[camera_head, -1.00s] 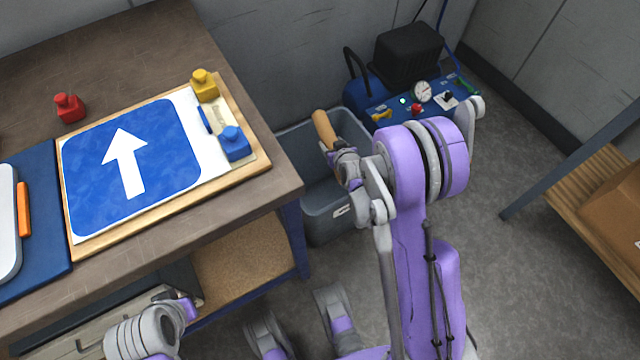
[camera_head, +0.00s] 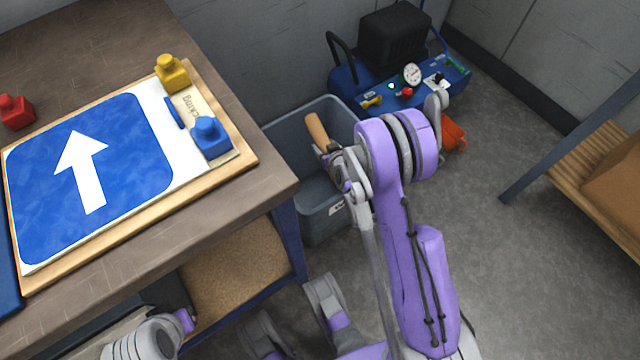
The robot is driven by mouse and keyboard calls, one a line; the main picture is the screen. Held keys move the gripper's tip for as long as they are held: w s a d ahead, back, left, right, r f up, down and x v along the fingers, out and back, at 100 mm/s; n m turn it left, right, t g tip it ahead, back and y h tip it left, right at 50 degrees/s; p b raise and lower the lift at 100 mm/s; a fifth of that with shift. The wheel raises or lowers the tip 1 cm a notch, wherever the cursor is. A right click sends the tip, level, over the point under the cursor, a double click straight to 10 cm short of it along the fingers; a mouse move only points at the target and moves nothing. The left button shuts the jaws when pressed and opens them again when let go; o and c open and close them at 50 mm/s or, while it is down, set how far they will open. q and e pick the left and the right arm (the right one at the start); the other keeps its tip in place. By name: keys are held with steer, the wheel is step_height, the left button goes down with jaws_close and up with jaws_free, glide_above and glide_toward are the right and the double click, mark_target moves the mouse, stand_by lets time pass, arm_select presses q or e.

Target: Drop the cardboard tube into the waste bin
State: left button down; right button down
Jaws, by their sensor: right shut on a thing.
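The cardboard tube (camera_head: 317,130) is a short tan cylinder, tilted, over the open mouth of the waste bin. My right gripper (camera_head: 325,149) is shut on its lower end. The waste bin (camera_head: 324,214) is a grey open box on the floor beside the table, with a small white label on its front. My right arm hides part of the bin's right side. My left gripper (camera_head: 184,320) shows only in part at the lower left, below the table edge, and its fingers cannot be made out.
The wooden table (camera_head: 225,110) stands left of the bin, with a blue arrow sign (camera_head: 130,160) on a board and red, yellow and blue clamp-like pieces. A blue compressor (camera_head: 350,90) stands behind the bin. A shelf (camera_head: 580,155) is at the right.

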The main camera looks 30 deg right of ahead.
steer(key=shift+c, duration=0.5)
jaws_free()
steer(key=p+v, duration=0.2)
steer(key=v, duration=0.8)
steer(key=shift+s+r, duration=0.2)
steer(key=shift+s, duration=0.2)
